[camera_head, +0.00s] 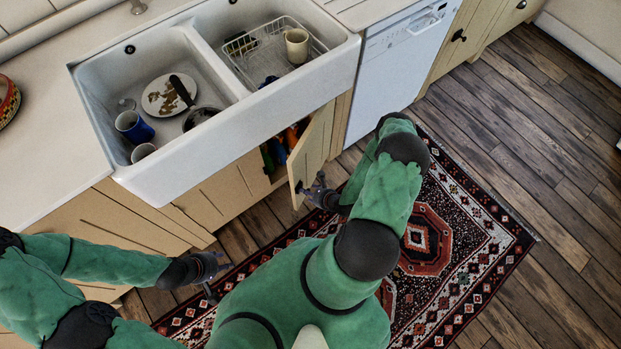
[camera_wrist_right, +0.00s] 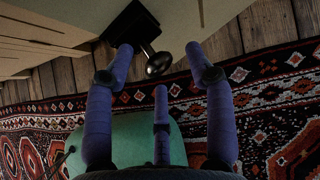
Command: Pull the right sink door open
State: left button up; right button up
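The right sink door (camera_head: 314,150) is a cream panel below the white sink, swung partly open, with colourful items showing in the gap behind it. Its dark round knob (camera_wrist_right: 158,64) shows in the right wrist view. My right gripper (camera_head: 322,190) is at the door's outer face near the knob. In the wrist view (camera_wrist_right: 160,66) its purple fingers are spread around the knob, with gaps between them and the knob. My left gripper (camera_head: 216,277) is open and empty, low in front of the closed cabinet fronts on the left.
The white sink (camera_head: 255,105) holds dishes, cups and a wire rack (camera_head: 266,50). A white dishwasher (camera_head: 398,65) stands right of the open door. A patterned rug (camera_head: 465,245) lies on the wooden floor, which is clear to the right.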

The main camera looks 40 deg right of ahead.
jog(key=shift+d, duration=0.1)
jog(key=v, duration=1.2)
jog(key=shift+w, duration=0.1)
